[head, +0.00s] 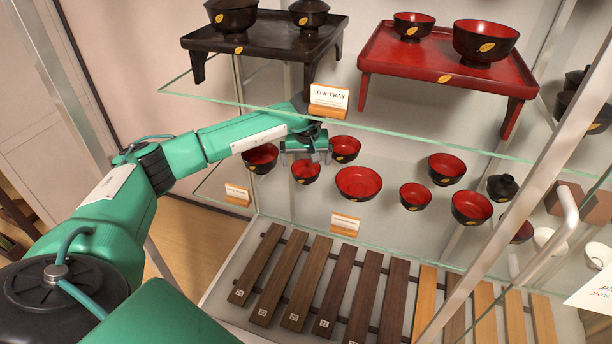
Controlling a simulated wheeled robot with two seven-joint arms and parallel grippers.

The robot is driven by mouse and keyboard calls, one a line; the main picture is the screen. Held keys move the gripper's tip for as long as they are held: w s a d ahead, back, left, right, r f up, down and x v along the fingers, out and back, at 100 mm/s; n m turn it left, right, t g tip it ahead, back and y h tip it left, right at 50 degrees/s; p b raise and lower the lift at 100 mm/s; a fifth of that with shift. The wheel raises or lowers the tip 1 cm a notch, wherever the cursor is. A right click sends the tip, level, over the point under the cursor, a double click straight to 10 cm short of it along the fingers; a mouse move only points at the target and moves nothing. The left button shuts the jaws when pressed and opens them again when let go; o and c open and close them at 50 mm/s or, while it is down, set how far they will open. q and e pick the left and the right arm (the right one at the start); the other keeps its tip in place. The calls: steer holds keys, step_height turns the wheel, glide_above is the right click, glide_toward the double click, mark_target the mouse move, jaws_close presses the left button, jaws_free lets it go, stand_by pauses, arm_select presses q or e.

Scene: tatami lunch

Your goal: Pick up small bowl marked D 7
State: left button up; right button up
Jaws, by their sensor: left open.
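Several black bowls with red insides stand on the middle glass shelf. I cannot read a D 7 mark on any of them. My left gripper (307,156) is over this shelf, open and with nothing visible in its jaws. A small bowl (305,172) is just below it in the picture; I cannot tell whether they touch. A bowl (260,160) is to the left of the gripper and another bowl (346,149) is close to its right. A larger bowl (358,183) and a small bowl (415,197) are further right. My right gripper is out of view.
The upper glass shelf (400,130) crosses above my gripper, holding a dark tray (260,45) and a red tray (440,60) with bowls. A metal post (500,190) and handle (565,220) stand at right. Wooden slats (300,285) lie below.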

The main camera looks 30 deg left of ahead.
mark_target(306, 175)
arm_select(q)
steer(key=x, duration=0.5)
steer(key=c, duration=1)
